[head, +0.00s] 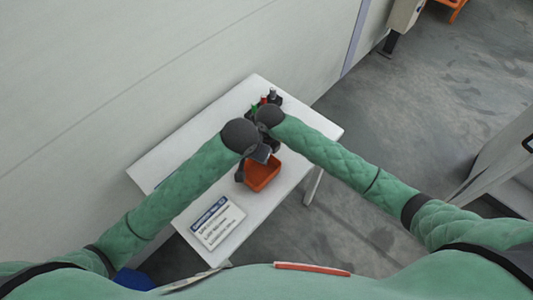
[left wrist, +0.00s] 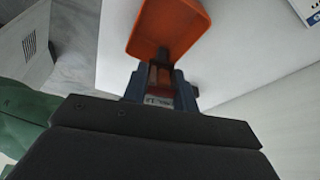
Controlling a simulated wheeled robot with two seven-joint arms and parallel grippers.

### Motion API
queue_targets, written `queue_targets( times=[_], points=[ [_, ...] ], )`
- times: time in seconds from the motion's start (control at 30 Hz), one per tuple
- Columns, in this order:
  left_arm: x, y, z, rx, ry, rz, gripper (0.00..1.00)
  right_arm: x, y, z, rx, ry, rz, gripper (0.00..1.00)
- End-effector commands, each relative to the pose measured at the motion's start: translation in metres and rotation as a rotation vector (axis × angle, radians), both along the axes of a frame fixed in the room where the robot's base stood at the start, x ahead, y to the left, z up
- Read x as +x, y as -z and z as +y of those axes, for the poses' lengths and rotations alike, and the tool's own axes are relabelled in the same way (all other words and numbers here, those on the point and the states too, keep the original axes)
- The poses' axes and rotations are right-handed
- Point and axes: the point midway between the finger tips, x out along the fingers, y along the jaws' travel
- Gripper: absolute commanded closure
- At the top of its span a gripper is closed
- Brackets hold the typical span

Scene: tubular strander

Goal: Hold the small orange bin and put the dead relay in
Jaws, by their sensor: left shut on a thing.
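The small orange bin (head: 263,172) is on or just above the white table, near its right edge. It fills the top middle of the left wrist view (left wrist: 172,22). My left gripper (head: 262,155) is at the bin's far side. In the left wrist view its jaws (left wrist: 161,72) are shut on the bin's near end, with orange between them. My right gripper (head: 269,116) is beside the left wrist, past the bin; its fingers are hidden, so its opening cannot be told. I cannot make out a dead relay in either view.
The white table (head: 165,165) stands against a pale wall. A printed card (head: 216,220) lies near its front. Small black, red and green items (head: 265,101) sit behind my wrists.

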Motion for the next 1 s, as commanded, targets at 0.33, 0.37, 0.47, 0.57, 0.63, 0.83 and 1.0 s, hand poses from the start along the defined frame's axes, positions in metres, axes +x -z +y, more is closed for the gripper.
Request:
queue_targets(
  times=[0.33,0.37,0.47,0.57,0.63,0.83,1.0],
  points=[
    [0.000,0.001,0.000,-0.001,0.000,-0.001,0.46,0.000,0.000,0.000,0.000,0.000,0.000,1.00],
    [0.000,0.001,0.000,-0.001,0.000,-0.001,0.46,0.000,0.000,0.000,0.000,0.000,0.000,1.00],
    [0.000,0.000,0.000,-0.001,0.000,-0.001,0.46,0.000,0.000,0.000,0.000,0.000,0.000,1.00],
    [-0.001,-0.005,0.001,-0.001,0.000,-0.002,0.46,0.000,0.000,0.000,0.000,0.000,0.000,1.00],
    [-0.003,-0.013,0.002,-0.002,0.000,-0.003,0.46,0.000,0.000,0.000,0.000,0.000,0.000,1.00],
    [-0.014,-0.047,0.008,-0.003,0.000,-0.003,0.46,0.000,0.000,0.000,0.000,0.000,0.000,1.00],
    [-0.023,-0.077,0.014,-0.002,0.000,-0.003,0.46,0.000,0.000,0.000,0.000,0.000,0.000,1.00]
  ],
)
